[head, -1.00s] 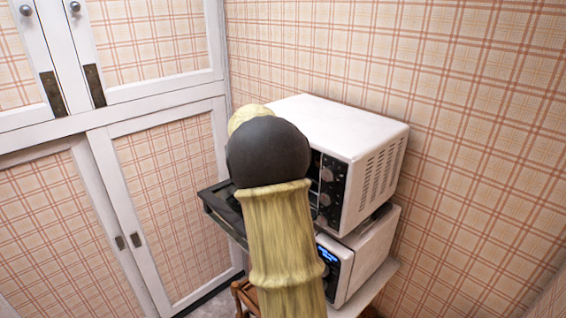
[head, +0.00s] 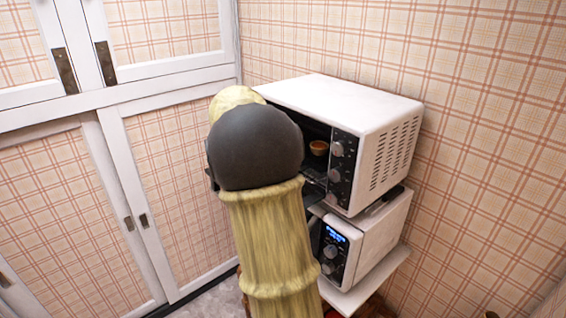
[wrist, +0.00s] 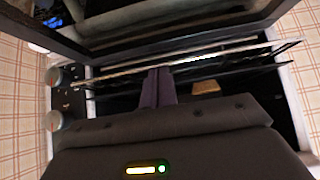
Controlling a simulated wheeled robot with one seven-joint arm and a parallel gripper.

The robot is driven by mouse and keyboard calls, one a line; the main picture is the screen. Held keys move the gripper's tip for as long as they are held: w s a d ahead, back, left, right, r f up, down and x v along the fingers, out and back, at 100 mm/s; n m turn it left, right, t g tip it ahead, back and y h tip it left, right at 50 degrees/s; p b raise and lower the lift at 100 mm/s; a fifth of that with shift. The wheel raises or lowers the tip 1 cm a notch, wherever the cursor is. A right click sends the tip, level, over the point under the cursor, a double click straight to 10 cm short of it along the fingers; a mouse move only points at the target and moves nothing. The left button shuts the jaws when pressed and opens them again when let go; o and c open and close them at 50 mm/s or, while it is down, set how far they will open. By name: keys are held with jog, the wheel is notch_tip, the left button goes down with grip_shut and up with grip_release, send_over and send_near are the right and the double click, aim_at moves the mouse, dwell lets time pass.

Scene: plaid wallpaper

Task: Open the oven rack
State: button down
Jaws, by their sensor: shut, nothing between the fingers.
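The white oven (head: 350,100) stands open in the head view, with a dark inside and knobs on its right. In the wrist view the thin metal bars of the oven rack (wrist: 222,54) cross the dark opening. My gripper (wrist: 158,72) is shut and empty, its fingertips at the front bar of the rack; I cannot tell whether they touch it. The dark oven door (wrist: 130,25) fills the top of the wrist view. In the head view my arm hides the gripper and most of the door and rack.
A small orange-brown bowl (head: 319,147) is inside the oven. A second white appliance (head: 372,240) with a blue display stands below it on a small white table (head: 365,288). Cupboard doors (head: 165,195) are at the left, a plaid wall (head: 480,130) behind and right.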

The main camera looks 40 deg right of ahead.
jog(key=a+b, duration=0.5)
jog(key=a, duration=0.7)
jog(key=shift+s+a, duration=0.1)
jog(key=shift+a, duration=0.2)
jog(key=p+v, duration=0.3)
jog(key=v, duration=0.7)
jog(key=shift+p, duration=0.35)
jog(key=shift+f, duration=0.1)
